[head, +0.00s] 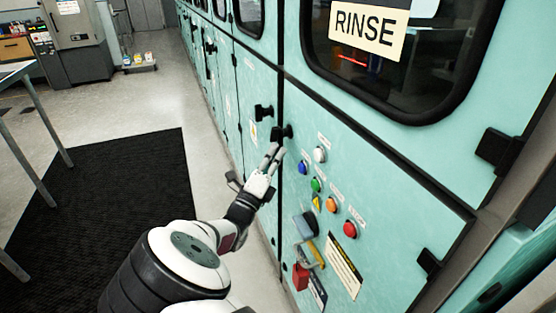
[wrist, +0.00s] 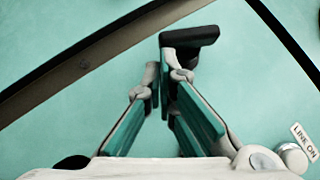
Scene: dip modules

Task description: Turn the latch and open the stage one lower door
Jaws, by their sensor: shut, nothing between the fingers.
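A teal lower door (head: 395,205) with buttons fills the right of the head view and looks closed. Its black latch (head: 283,132) sits near its upper left edge. In the wrist view the black latch (wrist: 188,38) stands out from the teal panel just beyond the fingertips. My gripper (head: 275,152) is just below the latch in the head view. In the wrist view my gripper (wrist: 167,75) is shut and empty, its fingers converging close to the latch's stem. I cannot tell whether they touch it.
Colored buttons (head: 318,185) and a red padlock (head: 300,276) are on the door right of my gripper. A window with a RINSE sign (head: 368,30) is above. Another black latch (head: 263,112) is on the neighboring panel. A black mat (head: 110,205) covers open floor at left.

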